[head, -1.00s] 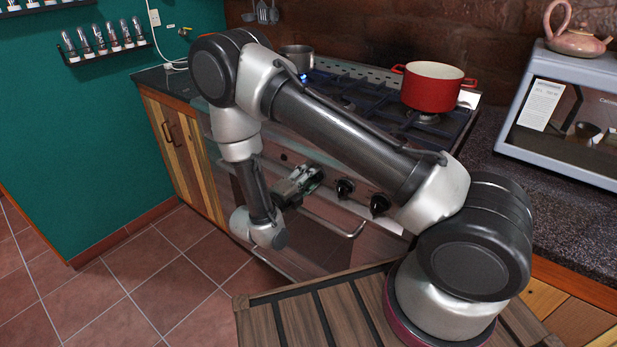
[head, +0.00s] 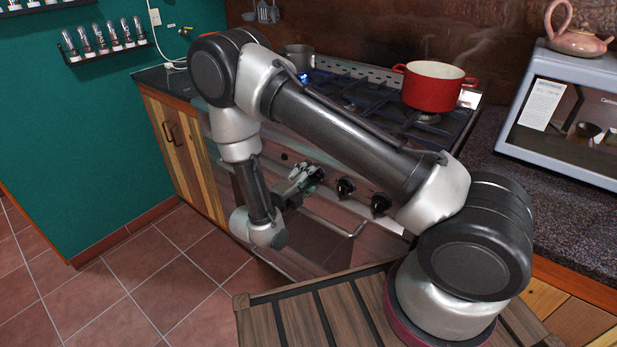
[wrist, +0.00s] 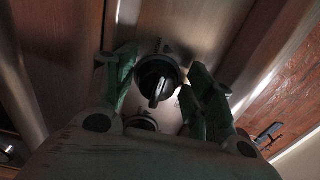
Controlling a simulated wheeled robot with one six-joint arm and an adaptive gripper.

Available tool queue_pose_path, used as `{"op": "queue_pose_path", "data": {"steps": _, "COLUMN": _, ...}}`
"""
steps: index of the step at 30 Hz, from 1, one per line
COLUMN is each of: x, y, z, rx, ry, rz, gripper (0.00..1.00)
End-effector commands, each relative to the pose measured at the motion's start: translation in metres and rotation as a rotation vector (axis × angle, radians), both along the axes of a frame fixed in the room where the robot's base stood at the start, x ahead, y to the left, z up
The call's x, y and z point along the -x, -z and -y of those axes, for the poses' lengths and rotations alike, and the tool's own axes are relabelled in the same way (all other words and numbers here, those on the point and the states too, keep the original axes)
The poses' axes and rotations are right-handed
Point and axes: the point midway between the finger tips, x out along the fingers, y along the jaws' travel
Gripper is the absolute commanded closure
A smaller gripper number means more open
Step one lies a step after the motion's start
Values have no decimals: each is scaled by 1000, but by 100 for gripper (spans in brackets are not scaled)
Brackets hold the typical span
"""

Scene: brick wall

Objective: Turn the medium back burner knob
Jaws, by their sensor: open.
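A round black control knob (wrist: 158,82) with a raised grip bar shows in the wrist view, on the stove's metal front panel. My gripper (wrist: 163,72) is open, with one finger on each side of this knob. I cannot tell whether either finger touches it. In the head view my gripper (head: 308,176) is at the stove's front panel, left of two visible black knobs, a nearer-centre one (head: 345,188) and one farther right (head: 380,204). The knob between my fingers is hidden there by my gripper. I cannot read any knob markings.
A red pot (head: 432,90) and a grey pot (head: 297,58) stand on the stove top (head: 350,108); a blue glow shows near the grey pot. An oven handle (head: 335,226) runs below the knobs. A microwave (head: 570,120) stands on the right counter.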

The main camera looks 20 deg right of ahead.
Motion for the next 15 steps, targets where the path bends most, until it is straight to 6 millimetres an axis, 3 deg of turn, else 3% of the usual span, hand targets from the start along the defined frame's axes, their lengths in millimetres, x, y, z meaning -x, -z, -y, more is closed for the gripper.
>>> {"op": "queue_pose_path", "data": {"steps": 15, "x": 41, "y": 0, "z": -58, "rx": -1, "ry": -5, "rz": 1, "gripper": 45}}
